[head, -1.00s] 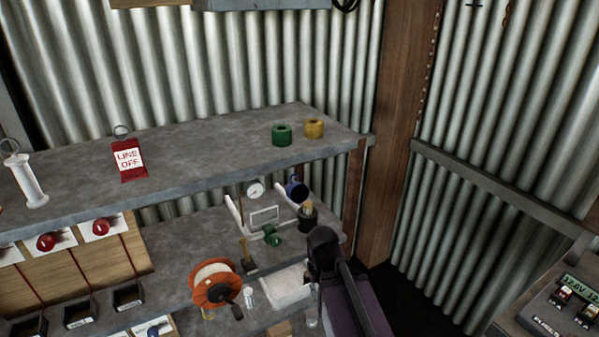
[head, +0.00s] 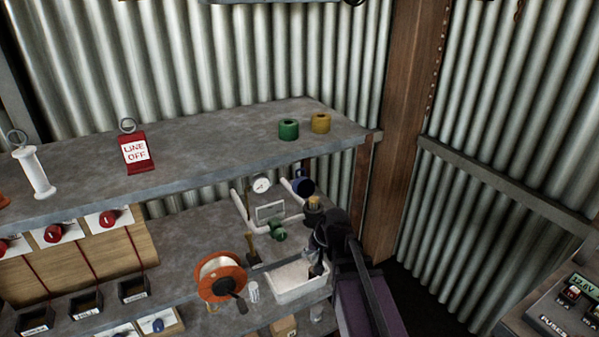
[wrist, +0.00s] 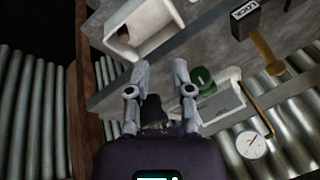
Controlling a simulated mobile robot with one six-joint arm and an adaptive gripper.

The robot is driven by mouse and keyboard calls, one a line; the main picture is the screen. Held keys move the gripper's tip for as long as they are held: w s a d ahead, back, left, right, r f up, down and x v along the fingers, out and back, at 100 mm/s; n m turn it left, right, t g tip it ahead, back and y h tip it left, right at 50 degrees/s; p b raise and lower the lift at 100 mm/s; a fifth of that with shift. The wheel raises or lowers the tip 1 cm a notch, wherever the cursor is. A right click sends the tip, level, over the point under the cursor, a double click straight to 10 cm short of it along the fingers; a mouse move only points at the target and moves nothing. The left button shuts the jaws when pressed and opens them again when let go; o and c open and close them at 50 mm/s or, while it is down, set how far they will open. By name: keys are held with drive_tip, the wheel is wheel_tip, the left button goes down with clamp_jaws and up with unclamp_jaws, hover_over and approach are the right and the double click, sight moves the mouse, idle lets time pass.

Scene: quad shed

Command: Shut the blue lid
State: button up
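The blue lid (head: 302,186) stands tipped open at the back of the lower shelf, behind a small dark pot (head: 313,214) with a tan piece showing at its top. My gripper (head: 318,262) is in front of the pot, by the white tray, apart from the lid. In the wrist view my gripper (wrist: 160,68) has its two fingers spread with nothing held between them. A dark shape, likely the pot (wrist: 154,108), shows beyond and between the fingers. I cannot make out the blue lid in the wrist view.
A white tray (head: 290,292), a green valve (head: 278,230) on white pipe and a gauge (head: 261,184) are close by. An orange reel (head: 212,290) is to the left. The upper shelf (head: 220,143) overhangs behind. A wooden post (head: 400,130) stands right.

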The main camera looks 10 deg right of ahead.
drive_tip(key=w+r+m+t+y, duration=0.1)
drive_tip(key=w+r+m+t, duration=0.15)
drive_tip(key=w, duration=0.35)
drive_tip(key=w+r+m+t+y, duration=0.2)
drive_tip(key=w+t, duration=0.1)
drive_tip(key=w, duration=0.4)
drive_tip(key=m+t+h, duration=0.1)
drive_tip(key=m+t, duration=0.4)
drive_tip(key=m, duration=0.2)
approach(300, 170)
drive_tip(key=s+d, duration=0.1)
drive_tip(key=s, duration=0.2)
drive_tip(key=shift+s+r+b, duration=0.1)
drive_tip(key=shift+r+b, duration=0.2)
drive_tip(key=shift+b, duration=0.15)
drive_tip(key=b+x, duration=0.1)
drive_tip(key=x, duration=0.6)
drive_tip(key=b+x, duration=0.2)
drive_tip(key=x, duration=0.4)
drive_tip(key=shift+w+d+b, duration=0.1)
drive_tip(key=shift+w+b, duration=0.2)
drive_tip(key=shift+w, duration=0.2)
clamp_jaws()
drive_tip(key=shift+a, duration=0.3)
drive_tip(key=shift+s+d, duration=0.15)
drive_tip(key=shift+d, duration=0.15)
